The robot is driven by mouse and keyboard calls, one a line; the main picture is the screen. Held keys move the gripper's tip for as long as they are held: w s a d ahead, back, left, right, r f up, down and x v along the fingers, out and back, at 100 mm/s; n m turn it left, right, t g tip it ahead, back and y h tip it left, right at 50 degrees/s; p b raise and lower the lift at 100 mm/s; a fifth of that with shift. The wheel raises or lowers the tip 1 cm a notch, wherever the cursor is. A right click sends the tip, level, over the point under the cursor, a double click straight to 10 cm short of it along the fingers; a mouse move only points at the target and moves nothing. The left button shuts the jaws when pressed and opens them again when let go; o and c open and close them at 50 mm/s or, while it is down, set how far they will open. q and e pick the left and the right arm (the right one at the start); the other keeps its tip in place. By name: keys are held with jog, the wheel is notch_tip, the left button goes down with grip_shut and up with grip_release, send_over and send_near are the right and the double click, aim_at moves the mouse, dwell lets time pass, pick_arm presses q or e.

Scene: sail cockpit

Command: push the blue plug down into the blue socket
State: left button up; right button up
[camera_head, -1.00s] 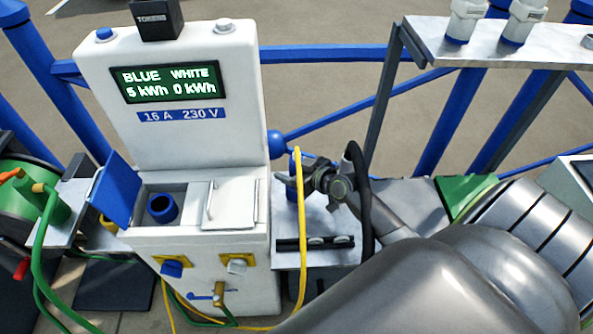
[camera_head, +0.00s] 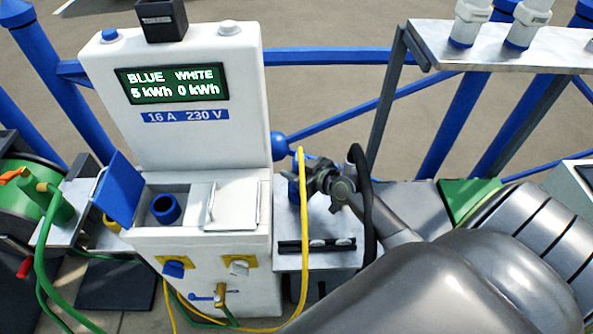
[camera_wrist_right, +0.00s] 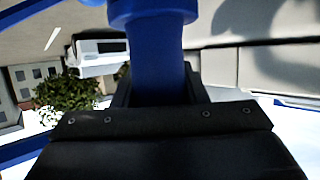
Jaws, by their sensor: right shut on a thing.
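The blue socket (camera_head: 165,209) is a round blue ring in the open left well of the white pedestal, and it looks empty. Its blue lid (camera_head: 119,189) stands open to the left. The blue plug (camera_head: 293,191), with a yellow cable, is upright over the small metal shelf right of the pedestal. My right gripper (camera_head: 303,181) is shut on it, well to the right of the socket. In the right wrist view the plug's blue body (camera_wrist_right: 158,70) sits between the fingers, with a wider collar above. Its lower end is hidden. My left gripper is out of view.
The white pedestal (camera_head: 180,145) stands tall behind the wells; its right well has a closed white lid (camera_head: 234,206). The yellow cable (camera_head: 303,230) loops down from the plug. A metal shelf (camera_head: 500,50) with white-and-blue fittings is at upper right. A green cable reel (camera_head: 25,192) stands left.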

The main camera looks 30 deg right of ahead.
notch_tip(320, 180, up, 10)
jog(key=shift+p, duration=0.8)
notch_tip(320, 180, up, 3)
jog(key=p, duration=0.2)
jog(key=shift+p, duration=0.35)
jog(key=shift+f, duration=0.1)
dwell(0.3)
